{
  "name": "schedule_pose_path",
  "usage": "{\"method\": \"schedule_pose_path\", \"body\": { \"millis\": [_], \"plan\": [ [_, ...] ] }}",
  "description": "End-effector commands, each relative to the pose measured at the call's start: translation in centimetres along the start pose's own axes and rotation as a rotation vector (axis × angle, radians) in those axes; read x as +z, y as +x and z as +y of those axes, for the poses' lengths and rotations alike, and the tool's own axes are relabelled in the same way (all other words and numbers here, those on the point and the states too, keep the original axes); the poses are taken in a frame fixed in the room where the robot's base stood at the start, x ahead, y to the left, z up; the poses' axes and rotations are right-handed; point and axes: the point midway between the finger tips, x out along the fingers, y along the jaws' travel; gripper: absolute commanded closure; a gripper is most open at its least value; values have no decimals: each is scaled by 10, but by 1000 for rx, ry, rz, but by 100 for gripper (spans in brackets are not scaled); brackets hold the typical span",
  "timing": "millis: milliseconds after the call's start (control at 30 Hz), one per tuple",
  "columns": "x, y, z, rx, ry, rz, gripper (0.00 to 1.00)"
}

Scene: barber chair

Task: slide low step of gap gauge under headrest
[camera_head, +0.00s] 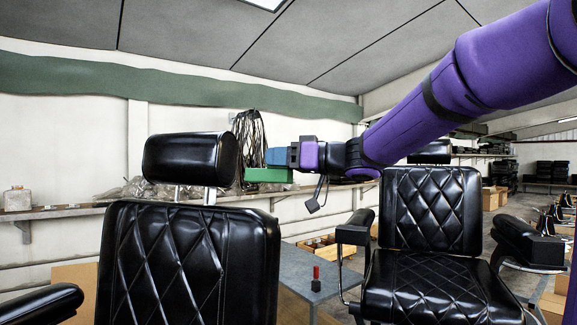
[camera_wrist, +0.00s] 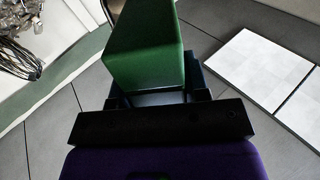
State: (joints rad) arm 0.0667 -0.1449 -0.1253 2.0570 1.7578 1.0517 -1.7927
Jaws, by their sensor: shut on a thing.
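The black padded headrest (camera_head: 188,158) stands on two metal posts above the diamond-stitched backrest (camera_head: 185,262) of the left chair, with a gap between them. My gripper (camera_head: 278,158) is shut on the green gap gauge (camera_head: 266,175), to the right of the headrest. The gauge's left end is near the headrest's right end, around the height of its lower edge. I cannot tell in depth whether they touch. In the wrist view the gauge (camera_wrist: 148,52) projects from the jaws. A blue part sits at the grip; I cannot tell if it is finger or gauge.
A second black chair (camera_head: 432,215) stands at the right. A grey table (camera_head: 325,280) with a small red-and-black item (camera_head: 316,280) is between the chairs. A wall shelf (camera_head: 60,212) with bags and dark hanging straps (camera_head: 250,140) runs behind. The space above the headrest is clear.

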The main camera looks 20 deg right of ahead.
Motion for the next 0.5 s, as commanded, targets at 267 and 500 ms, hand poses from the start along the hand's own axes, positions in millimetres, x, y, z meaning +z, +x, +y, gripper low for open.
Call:
{"method": "schedule_pose_path", "body": {
  "millis": [267, 500],
  "plan": [
    [-10, 35, 39, -2, 0, -1, 86],
    [-12, 40, 45, -1, -2, 0, 86]
  ]
}}
